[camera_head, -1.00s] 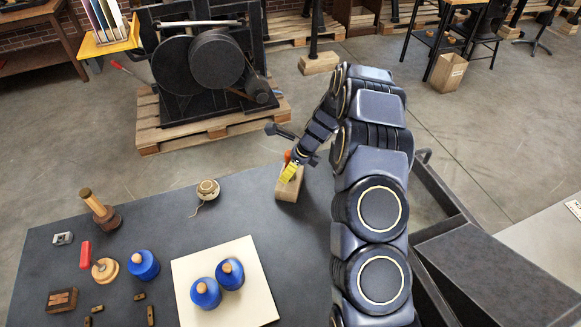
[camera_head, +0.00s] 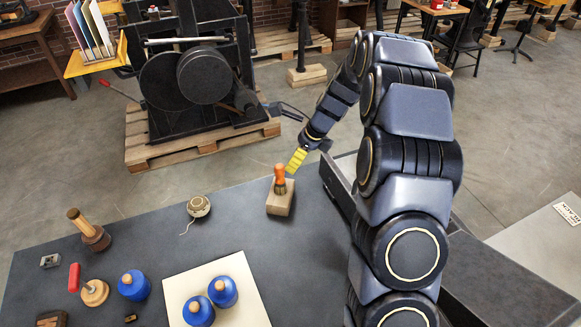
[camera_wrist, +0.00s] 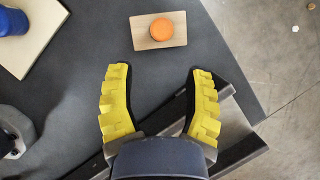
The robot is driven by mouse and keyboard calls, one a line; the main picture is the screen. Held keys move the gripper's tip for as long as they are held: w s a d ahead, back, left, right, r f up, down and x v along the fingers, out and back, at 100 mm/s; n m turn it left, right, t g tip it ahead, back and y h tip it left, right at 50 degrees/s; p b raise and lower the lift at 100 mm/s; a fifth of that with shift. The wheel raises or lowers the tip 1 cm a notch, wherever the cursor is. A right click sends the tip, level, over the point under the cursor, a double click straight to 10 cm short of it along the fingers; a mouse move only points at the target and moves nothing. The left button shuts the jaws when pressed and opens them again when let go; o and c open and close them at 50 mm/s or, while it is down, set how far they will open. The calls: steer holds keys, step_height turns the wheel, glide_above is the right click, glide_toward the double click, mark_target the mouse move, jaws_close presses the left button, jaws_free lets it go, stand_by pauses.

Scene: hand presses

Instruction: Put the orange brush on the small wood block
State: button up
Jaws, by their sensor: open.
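The orange brush (camera_head: 280,180) stands upright, bristles down, on the small wood block (camera_head: 279,204) near the table's far right part. In the wrist view the round orange top of the brush (camera_wrist: 161,29) shows from above, over the pale wood block (camera_wrist: 142,42), a little right of its middle. My gripper (camera_head: 299,158) is up and to the right of the brush, apart from it. In the wrist view its yellow fingers (camera_wrist: 158,72) are spread wide with nothing between them, and the brush and block lie beyond the fingertips.
A string spool (camera_head: 198,206) lies left of the block. A wooden-handled tool (camera_head: 88,231) stands at left. Table between spool and block is clear.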

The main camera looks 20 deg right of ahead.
steer(key=s+a+r+n+g, duration=0.3)
steer(key=s+a+r+n, duration=0.8)
steer(key=s+n, duration=0.3)
steer(key=s+a+r+n+g+h, duration=0.1)
steer(key=s+r+n+h, duration=0.1)
steer(key=s+n, duration=1.1)
steer(key=s+h, duration=0.1)
steer(key=s, duration=0.6)
steer(key=shift+s+r+g, duration=0.25)
steer(key=shift+r+g, duration=0.05)
steer(key=shift+g, duration=0.1)
